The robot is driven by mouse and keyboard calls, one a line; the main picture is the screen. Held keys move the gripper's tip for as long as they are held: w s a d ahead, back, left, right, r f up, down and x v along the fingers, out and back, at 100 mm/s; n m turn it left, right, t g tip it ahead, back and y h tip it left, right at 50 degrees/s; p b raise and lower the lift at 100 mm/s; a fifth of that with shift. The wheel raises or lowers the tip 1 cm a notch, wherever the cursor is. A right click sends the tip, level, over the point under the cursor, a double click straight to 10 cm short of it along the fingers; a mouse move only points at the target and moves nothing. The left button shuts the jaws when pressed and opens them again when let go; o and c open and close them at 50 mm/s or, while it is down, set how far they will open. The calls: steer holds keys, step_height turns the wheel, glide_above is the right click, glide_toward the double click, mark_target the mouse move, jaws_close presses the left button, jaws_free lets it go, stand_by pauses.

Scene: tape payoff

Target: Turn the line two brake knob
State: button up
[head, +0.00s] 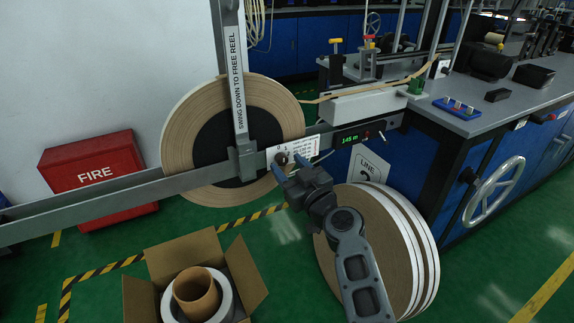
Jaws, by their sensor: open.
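The brake knob (281,158) is a small dark round knob on a white printed plate (302,148), at the hub side of the large tan tape reel (184,140). A sign reading LINE, with its number partly hidden, hangs just right (368,162). My wrist hides the area below the plate.
A grey swing arm (237,70) crosses the reel, and a long grey rail (95,200) runs left. A green display (348,139) is to the right. Several reels (420,250) stand below. An open carton (262,275) and a red FIRE box (95,172) are on the left.

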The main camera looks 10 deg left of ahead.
steer(key=shift+x, duration=0.8)
jaws_close()
